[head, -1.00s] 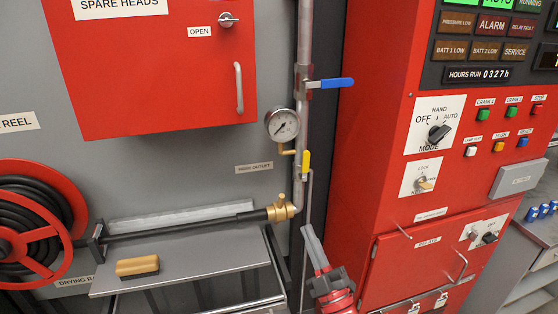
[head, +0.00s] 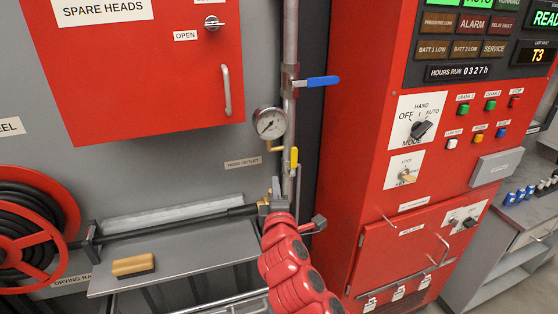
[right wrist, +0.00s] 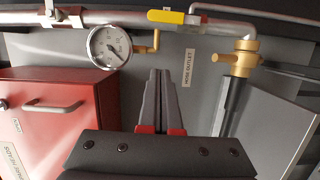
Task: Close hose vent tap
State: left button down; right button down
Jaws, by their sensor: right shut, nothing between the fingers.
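A small tap with a yellow lever (head: 294,158) sits on the vertical pipe below the gauge. The lever lies along the pipe. In the right wrist view the yellow lever (right wrist: 166,17) is at the top, above my fingertips in the picture. My right gripper (head: 276,190) is in front of the pipe, below and left of the yellow lever, and its arm hides part of the brass hose outlet. In the right wrist view its fingers (right wrist: 160,74) are shut and empty, pointing between the gauge and the brass outlet fitting (right wrist: 240,58). My left gripper is out of view.
A pressure gauge (head: 269,123) stands left of the pipe, with a blue lever (head: 323,81) above it, across the pipe. A red cabinet (head: 150,70), hose reel (head: 62,190) and shelf (head: 190,256) are left. The red control panel (head: 372,190) stands close on the right.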

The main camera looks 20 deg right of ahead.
aim_at(293, 162)
dwell(0.3)
jog(key=w+d+p, duration=0.2)
jog(key=w, duration=0.1)
jog(key=w+d+p, duration=0.2)
jog(key=w, duration=0.1)
jog(key=w+d+p, duration=0.2)
jog(key=w, duration=0.1)
jog(key=shift+w+d, duration=0.1)
jog(key=shift+w, duration=0.3)
jog(key=shift+f, duration=0.1)
jog(key=shift+w, duration=0.1)
